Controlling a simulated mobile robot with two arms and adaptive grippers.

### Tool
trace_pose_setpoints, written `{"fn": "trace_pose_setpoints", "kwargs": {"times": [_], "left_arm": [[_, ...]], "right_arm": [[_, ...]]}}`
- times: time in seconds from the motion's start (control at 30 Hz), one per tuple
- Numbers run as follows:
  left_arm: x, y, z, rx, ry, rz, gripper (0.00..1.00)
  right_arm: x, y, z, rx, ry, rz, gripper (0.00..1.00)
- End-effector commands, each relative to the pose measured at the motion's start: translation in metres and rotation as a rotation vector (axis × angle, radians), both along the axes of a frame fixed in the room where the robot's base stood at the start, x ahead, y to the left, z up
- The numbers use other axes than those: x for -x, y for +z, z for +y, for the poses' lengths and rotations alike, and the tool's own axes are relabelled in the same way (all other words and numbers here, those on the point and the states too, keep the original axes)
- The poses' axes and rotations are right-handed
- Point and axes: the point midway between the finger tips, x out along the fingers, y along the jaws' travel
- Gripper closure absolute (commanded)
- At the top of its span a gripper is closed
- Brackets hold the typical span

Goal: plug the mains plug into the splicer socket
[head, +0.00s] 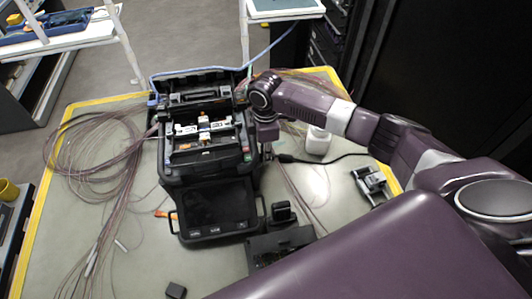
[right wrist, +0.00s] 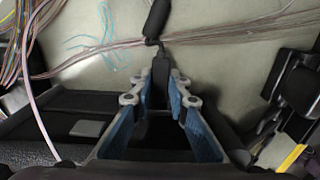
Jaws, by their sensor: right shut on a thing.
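The black splicer (head: 248,172) stands on the grey table with its lid raised and its screen folded down in front. My right gripper (head: 268,146) is at the splicer's right side, pointing down. In the right wrist view, the blue-padded fingers of the right gripper (right wrist: 158,88) are shut on the black mains plug (right wrist: 160,68). The plug's black cord (head: 335,158) runs off to the right; it also shows in the right wrist view (right wrist: 156,18). The splicer socket is not visible, so I cannot tell whether the plug touches it. My left gripper is out of view.
Loose fibre coils (head: 90,150) lie left of the splicer. A white bottle (head: 318,141) stands behind the cord, and a grey metal tool (head: 369,184) lies at right. A black box (head: 278,243) is in front.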

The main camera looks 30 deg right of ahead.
Motion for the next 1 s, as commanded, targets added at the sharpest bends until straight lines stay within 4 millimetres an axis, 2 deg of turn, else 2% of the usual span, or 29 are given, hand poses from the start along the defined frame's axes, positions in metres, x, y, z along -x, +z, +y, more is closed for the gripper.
{"fn": "trace_pose_setpoints", "kwargs": {"times": [0.5,1.0], "left_arm": [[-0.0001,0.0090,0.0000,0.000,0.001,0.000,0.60],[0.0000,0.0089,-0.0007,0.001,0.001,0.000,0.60]], "right_arm": [[0.0005,0.0011,0.0002,0.000,-0.001,0.001,1.00],[0.0003,0.0006,0.0006,0.000,0.000,0.000,1.00]]}}
